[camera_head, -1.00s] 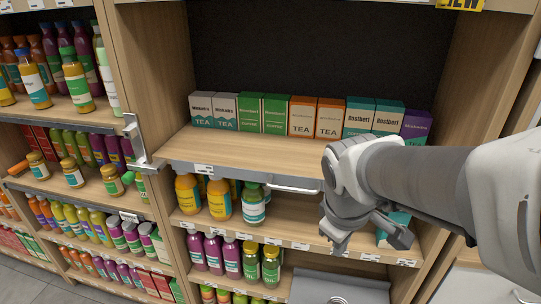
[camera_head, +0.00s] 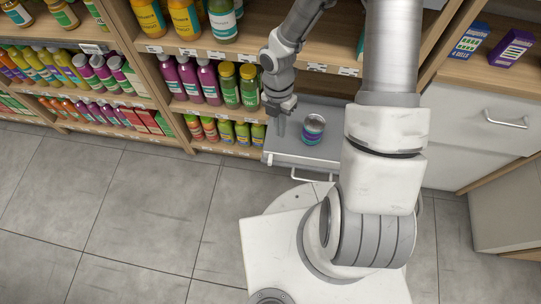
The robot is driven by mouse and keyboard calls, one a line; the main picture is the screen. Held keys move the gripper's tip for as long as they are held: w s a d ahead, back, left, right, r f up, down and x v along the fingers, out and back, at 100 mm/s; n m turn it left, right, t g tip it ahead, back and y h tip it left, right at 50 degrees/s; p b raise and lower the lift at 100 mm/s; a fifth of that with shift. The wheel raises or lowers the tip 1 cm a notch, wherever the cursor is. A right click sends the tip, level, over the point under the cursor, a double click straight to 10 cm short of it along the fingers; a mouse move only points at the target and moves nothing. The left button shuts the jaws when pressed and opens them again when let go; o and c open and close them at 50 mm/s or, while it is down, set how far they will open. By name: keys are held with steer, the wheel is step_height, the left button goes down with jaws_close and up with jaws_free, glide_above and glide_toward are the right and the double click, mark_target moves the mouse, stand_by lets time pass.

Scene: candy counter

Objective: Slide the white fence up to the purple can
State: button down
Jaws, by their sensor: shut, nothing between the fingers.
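A can (camera_head: 313,130) with purple and teal bands and a silver top stands upright on a grey pulled-out tray (camera_head: 290,151) low in the shelf unit. My gripper (camera_head: 281,131) points down over the left part of the tray, left of the can and apart from it. Its fingers are shut and hold nothing. A white bar (camera_head: 300,177) runs along the tray's front edge; I cannot tell whether it is the white fence or a handle. No other white fence can be made out. My arm hides the right part of the tray.
Pink bottles (camera_head: 188,79) and green bottles (camera_head: 249,86) stand on the shelf left of my gripper. More small bottles (camera_head: 226,132) fill the shelf below. A white drawer cabinet (camera_head: 477,130) stands on the right. The floor at left is clear.

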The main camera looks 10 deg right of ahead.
mark_target(269, 163)
steer(key=s+a+f+n+g+y+b, duration=0.1)
steer(key=s+a+f+n+b, duration=0.15)
steer(key=f, duration=0.65)
steer(key=s+a+f+n+b, duration=0.15)
steer(key=s+f, duration=0.25)
steer(key=f, duration=0.5)
steer(key=shift+n, duration=0.3)
steer(key=shift+w+d+r, duration=0.15)
steer(key=shift+w, duration=0.9)
steer(key=shift+w+d+r, duration=0.15)
steer(key=shift+w, duration=0.85)
steer(key=shift+w, duration=0.1)
steer(key=w, duration=0.2)
steer(key=w+d, duration=0.1)
steer(key=w, duration=0.1)
steer(key=w+d, duration=0.1)
steer(key=w, duration=0.1)
steer(key=shift+w+d+b, duration=0.15)
steer(key=shift+b, duration=0.15)
